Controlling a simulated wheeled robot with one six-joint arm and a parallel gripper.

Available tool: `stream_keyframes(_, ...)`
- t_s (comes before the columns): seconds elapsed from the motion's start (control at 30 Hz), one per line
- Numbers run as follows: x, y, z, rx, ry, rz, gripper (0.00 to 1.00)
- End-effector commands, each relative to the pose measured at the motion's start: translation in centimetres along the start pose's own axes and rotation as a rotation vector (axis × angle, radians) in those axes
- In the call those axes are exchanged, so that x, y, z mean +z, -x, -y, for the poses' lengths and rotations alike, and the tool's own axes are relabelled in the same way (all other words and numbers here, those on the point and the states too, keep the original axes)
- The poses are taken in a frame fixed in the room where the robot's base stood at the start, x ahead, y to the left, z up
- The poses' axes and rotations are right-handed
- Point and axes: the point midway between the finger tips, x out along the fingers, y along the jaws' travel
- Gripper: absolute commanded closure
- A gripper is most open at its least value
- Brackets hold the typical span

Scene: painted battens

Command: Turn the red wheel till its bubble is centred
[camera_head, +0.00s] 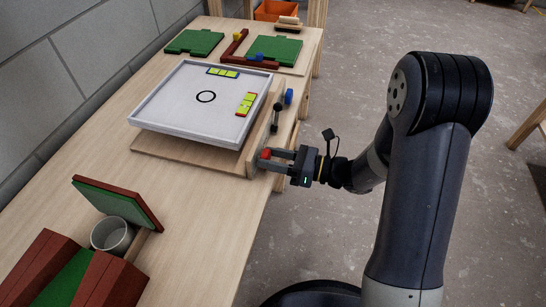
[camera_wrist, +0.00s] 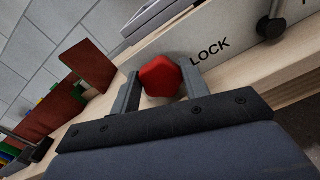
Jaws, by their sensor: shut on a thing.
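The red wheel (camera_head: 265,154) sits on the front side of the wooden base under a white tilting tray (camera_head: 180,113). My gripper (camera_head: 272,158) is shut on the red wheel. In the wrist view the red wheel (camera_wrist: 160,77) lies between the two fingers of my gripper (camera_wrist: 158,85). The tray carries a bubble level (camera_head: 223,72) on its far edge and another bubble level (camera_head: 245,104) on its right edge, both yellow-green. The bubbles are too small to place. A black ring is marked on the tray.
A blue wheel (camera_head: 289,96) and a black lever (camera_head: 276,115) are on the same side of the base. The word LOCK is beside the red wheel. A metal cup (camera_head: 112,236) and red and green battens stand at the near left. Green boards (camera_head: 194,41) lie behind.

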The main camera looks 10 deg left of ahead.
Motion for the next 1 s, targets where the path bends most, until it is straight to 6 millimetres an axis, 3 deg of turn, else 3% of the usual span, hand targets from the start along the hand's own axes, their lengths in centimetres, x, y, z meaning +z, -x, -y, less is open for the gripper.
stream_keyframes(0.47,-0.19,0.01,0.01,0.000,0.084,0.000,0.80)
stream_keyframes(1.0,-0.51,0.01,-0.16,-0.001,0.549,0.000,0.80)
